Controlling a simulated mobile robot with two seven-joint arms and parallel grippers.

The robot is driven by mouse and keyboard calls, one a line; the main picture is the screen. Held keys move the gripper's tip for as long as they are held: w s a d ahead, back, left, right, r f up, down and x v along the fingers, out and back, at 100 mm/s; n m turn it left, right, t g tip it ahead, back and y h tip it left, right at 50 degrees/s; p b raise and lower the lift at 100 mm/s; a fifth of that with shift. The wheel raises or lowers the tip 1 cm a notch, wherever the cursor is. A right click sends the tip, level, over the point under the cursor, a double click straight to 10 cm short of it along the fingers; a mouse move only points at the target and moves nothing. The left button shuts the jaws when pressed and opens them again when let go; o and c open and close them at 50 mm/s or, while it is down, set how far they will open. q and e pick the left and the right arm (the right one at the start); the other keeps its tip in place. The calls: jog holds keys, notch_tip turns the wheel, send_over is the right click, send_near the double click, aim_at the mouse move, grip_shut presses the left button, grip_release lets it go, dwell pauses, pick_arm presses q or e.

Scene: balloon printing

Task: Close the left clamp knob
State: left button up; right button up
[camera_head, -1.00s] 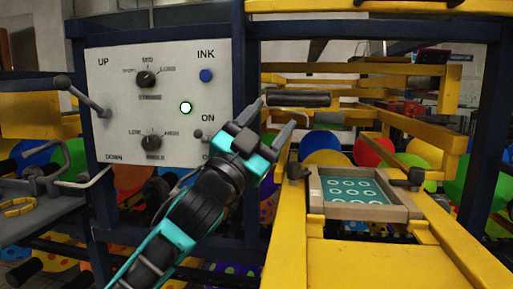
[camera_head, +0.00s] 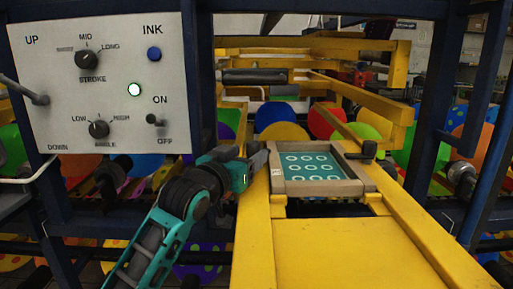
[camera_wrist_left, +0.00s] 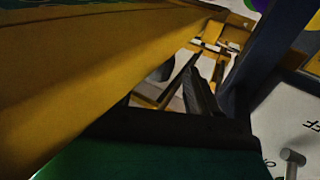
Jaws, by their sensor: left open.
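A wooden screen frame (camera_head: 345,188) with a teal mesh (camera_head: 312,167) and white rings lies flat on the yellow press. The right clamp knob (camera_head: 368,149), dark, stands at its right edge. The left clamp knob is not clearly visible; my gripper covers the area at the frame's left edge. My left gripper (camera_head: 256,158) is at that edge, low over the yellow left rail, its fingers mostly hidden by its own body. In the left wrist view its two dark fingers (camera_wrist_left: 182,82) are apart with nothing seen between them. My right gripper is not in view.
A white control panel (camera_head: 107,85) with knobs and a lit green light stands at the left on dark blue posts. Yellow rails (camera_head: 420,240) flank the frame. A dark roller (camera_head: 255,76) lies behind. Colourful balloons fill the background.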

aim_at(258, 147)
pick_arm(q)
jog(key=shift+x, duration=2.85)
jog(key=c, duration=1)
jog(key=shift+o, duration=0.2)
jog(key=shift+r, duration=0.1)
jog(key=shift+m+h, duration=0.3)
jog(key=shift+h, duration=0.1)
jog(key=shift+m+g+h+p, duration=0.4)
jog(key=shift+g+h+p, duration=0.1)
